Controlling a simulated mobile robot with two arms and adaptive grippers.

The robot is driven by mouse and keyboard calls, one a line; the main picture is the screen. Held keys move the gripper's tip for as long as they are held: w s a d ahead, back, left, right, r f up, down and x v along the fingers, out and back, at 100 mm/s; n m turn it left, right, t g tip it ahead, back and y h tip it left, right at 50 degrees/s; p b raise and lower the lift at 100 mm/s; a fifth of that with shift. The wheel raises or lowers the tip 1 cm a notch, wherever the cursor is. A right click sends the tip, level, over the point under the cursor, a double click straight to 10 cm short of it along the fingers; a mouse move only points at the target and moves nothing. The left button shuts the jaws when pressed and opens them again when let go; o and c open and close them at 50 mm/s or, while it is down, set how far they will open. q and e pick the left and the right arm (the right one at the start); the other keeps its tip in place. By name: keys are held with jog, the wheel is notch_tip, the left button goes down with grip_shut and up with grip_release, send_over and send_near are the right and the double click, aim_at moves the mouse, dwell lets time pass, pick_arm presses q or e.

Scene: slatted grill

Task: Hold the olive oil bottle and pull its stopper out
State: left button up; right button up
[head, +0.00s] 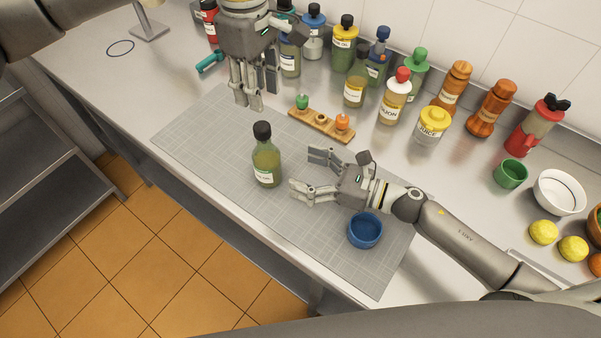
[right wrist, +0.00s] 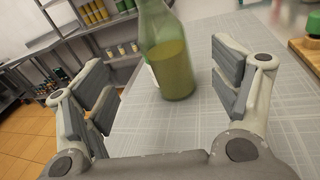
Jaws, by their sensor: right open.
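The olive oil bottle (head: 266,165) is green glass with a pale label and a black stopper (head: 262,131). It stands upright on the grey gridded mat (head: 210,140), with the stopper seated in its neck. My right gripper (head: 304,172) is open just right of the bottle, with its fingers pointing at it and apart from it. In the right wrist view the bottle's lower body (right wrist: 172,65) shows ahead between the open fingers; its top is cut off. My left gripper (head: 258,98) hangs above the mat's back edge, behind the bottle, fingers down. I cannot tell how far its fingers are apart.
A wooden stand (head: 320,126) with green and orange stoppers sits on the mat's back edge. A blue bowl (head: 365,230) stands below my right forearm. Several bottles and jars, including a yellow-capped jar (head: 431,126), line the back. The mat's left part is clear.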

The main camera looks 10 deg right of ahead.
aim_at(279, 164)
pick_arm(q)
jog(key=shift+a, duration=0.15)
pick_arm(e)
jog(key=shift+w+a+f+t+h, duration=0.15)
jog(key=shift+a+t+h, duration=0.25)
jog(key=shift+t, duration=0.3)
jog(key=shift+s+a+f+m+t+h, duration=0.2)
jog(key=shift+s+a+m+t+h, duration=0.15)
jog(key=shift+a+t, duration=0.2)
jog(key=shift+x, duration=3.65)
jog(key=shift+w+d, duration=0.1)
jog(key=shift+w, duration=0.05)
jog(key=c, duration=1.2)
jog(key=o, duration=0.6)
jog(key=shift+c, duration=0.2)
jog(key=c, duration=0.6)
jog(key=shift+o, duration=0.2)
